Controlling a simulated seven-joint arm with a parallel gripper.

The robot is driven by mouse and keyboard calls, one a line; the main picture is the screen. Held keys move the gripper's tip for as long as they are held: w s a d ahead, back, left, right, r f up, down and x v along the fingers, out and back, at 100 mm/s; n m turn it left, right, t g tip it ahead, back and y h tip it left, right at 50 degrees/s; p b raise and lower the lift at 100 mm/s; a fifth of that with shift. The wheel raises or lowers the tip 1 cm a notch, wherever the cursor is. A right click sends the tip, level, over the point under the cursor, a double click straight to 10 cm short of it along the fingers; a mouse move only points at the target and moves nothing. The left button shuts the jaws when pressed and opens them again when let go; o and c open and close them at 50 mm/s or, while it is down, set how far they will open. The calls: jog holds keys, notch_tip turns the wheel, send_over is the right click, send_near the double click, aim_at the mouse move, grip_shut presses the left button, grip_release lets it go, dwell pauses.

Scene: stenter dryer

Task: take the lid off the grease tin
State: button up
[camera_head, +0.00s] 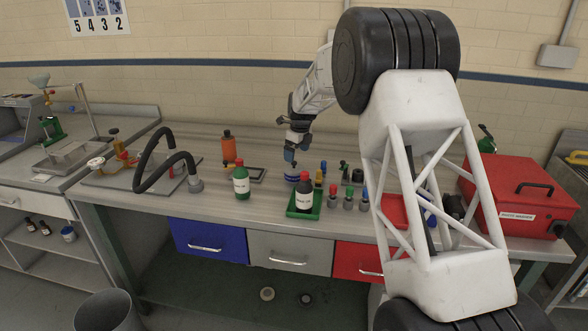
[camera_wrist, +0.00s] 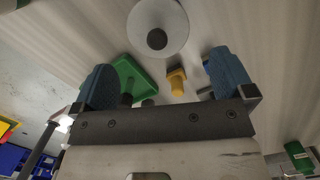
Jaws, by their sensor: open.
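The grease tin (camera_head: 291,178) appears to be the low blue-and-white round tin on the bench, directly below my gripper (camera_head: 290,155) in the head view. In the wrist view, a pale round lid (camera_wrist: 175,20) with a dark central knob (camera_wrist: 157,39) shows at the top, in front of my gripper (camera_wrist: 163,75). The two blue fingers are spread apart with nothing between them. The knob lies beyond the fingertips, roughly midway across. The tin's sides are hidden in the wrist view, and the gap to the lid is too small to judge in the head view.
A green bottle (camera_head: 241,182) and an orange bottle (camera_head: 229,147) stand to the left. Several small coloured-top items stand to the right, with a red box (camera_head: 515,205) farther right.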

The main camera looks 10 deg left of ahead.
aim_at(295, 162)
jog(key=shift+f, duration=0.2)
jog(key=shift+a+f, duration=0.25)
jog(key=shift+f, duration=1.05)
jog(key=shift+a+f, duration=0.25)
jog(key=shift+f, duration=1.05)
jog(key=shift+w, duration=0.1)
jog(key=c, duration=0.8)
